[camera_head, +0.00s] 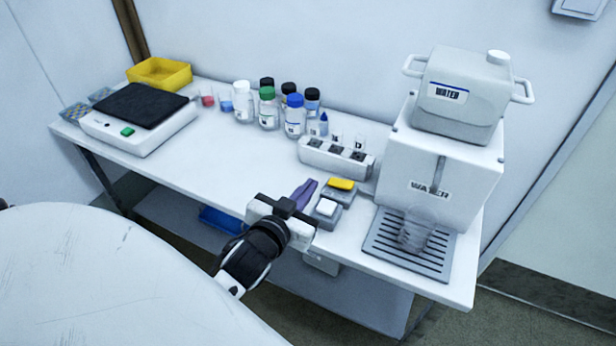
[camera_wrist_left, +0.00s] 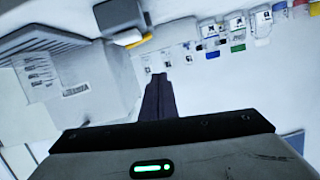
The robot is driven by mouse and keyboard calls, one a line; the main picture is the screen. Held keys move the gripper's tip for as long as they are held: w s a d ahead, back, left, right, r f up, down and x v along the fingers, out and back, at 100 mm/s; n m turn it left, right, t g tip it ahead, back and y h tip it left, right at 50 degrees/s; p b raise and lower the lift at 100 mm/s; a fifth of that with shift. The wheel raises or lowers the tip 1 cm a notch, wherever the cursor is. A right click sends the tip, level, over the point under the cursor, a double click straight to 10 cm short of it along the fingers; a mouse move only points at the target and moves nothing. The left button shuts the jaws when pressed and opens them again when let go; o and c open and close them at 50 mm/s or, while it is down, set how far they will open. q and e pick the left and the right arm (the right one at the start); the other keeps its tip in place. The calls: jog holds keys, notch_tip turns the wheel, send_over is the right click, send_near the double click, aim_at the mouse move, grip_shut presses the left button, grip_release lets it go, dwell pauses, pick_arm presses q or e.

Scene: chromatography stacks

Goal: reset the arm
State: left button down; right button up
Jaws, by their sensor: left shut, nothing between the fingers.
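My left arm comes in over the front edge of the table. My left gripper (camera_head: 308,184) has its dark purple fingers together with nothing between them. It points toward the back of the table, left of a small grey block with a white top (camera_head: 326,208) and a yellow-topped one (camera_head: 341,184). In the left wrist view the closed fingers (camera_wrist_left: 158,78) stand in the middle, over the white surface. I cannot tell the exact height above the table. My right gripper is not in view.
A WATER machine (camera_head: 440,165) with a drip tray (camera_head: 385,250) stands at right. A white rack (camera_head: 336,157) and several bottles (camera_head: 268,108) line the back. A hotplate-like device (camera_head: 140,115) and yellow bin (camera_head: 160,73) stand at left. The table (camera_head: 215,160) is clear at centre-left.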

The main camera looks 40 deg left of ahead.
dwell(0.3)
pick_arm(q)
jog(key=s+d+f+m+g+h, duration=0.1)
jog(key=s+d+f+g, duration=0.25)
jog(key=s, duration=0.35)
jog(key=s+d+f+m+g+h, duration=0.15)
jog(key=s+d+g, duration=0.25)
jog(key=s, duration=0.4)
jog(key=s+d+f+m+g+h, duration=0.1)
jog(key=s+d+f+g+h, duration=0.1)
jog(key=s+d+f+g, duration=0.35)
jog(key=w+d+f+t+h, duration=0.2)
jog(key=d+f+t, duration=0.1)
jog(key=f+t, duration=0.4)
notch_tip(320, 180, down, 4)
jog(key=shift+w+r, duration=0.15)
jog(key=shift+w, duration=0.15)
